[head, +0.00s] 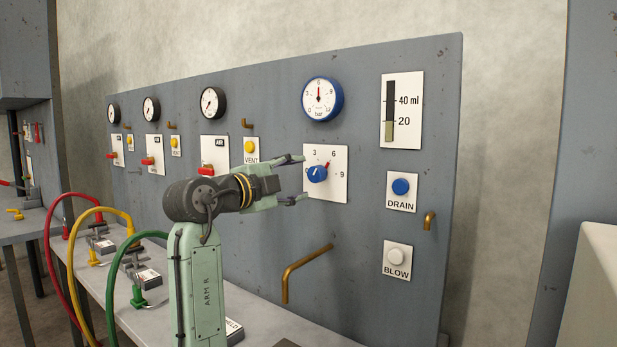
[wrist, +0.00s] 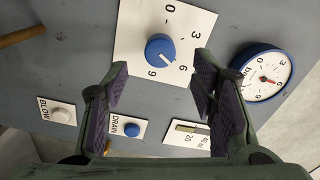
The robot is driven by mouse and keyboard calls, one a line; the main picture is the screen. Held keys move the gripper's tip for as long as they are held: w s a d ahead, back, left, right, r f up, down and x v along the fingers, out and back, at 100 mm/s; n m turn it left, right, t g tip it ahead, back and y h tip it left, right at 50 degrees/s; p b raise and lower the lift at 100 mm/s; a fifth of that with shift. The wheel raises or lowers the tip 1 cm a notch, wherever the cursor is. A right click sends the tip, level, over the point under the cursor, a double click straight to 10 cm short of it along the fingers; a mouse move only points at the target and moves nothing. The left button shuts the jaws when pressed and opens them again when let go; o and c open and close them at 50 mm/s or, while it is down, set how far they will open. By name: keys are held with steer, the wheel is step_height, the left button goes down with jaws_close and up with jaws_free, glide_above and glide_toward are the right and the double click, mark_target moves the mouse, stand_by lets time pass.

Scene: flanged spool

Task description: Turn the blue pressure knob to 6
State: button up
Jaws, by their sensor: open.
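The blue pressure knob (head: 317,174) sits on a white scale plate (head: 338,190) marked 3, 6 and 9 in the head view. A red mark shows between the knob and the 6. In the wrist view the knob (wrist: 160,47) is ahead of the fingers, with a light line toward its lower right; I cannot read its exact setting. My gripper (head: 293,180) is open in front of the plate, its fingers (wrist: 160,85) above and below the knob in the head view. They seem apart from it. The blue-rimmed bar gauge (head: 322,100) has its red needle pointing about straight up.
The DRAIN button (head: 401,187), the BLOW button (head: 397,257) and the ml level scale (head: 402,110) are on the panel to the right. A brass pipe (head: 305,270) sticks out below the knob. Coloured hoses (head: 125,260) stand on the bench at left.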

steer(key=shift+v, duration=2.4)
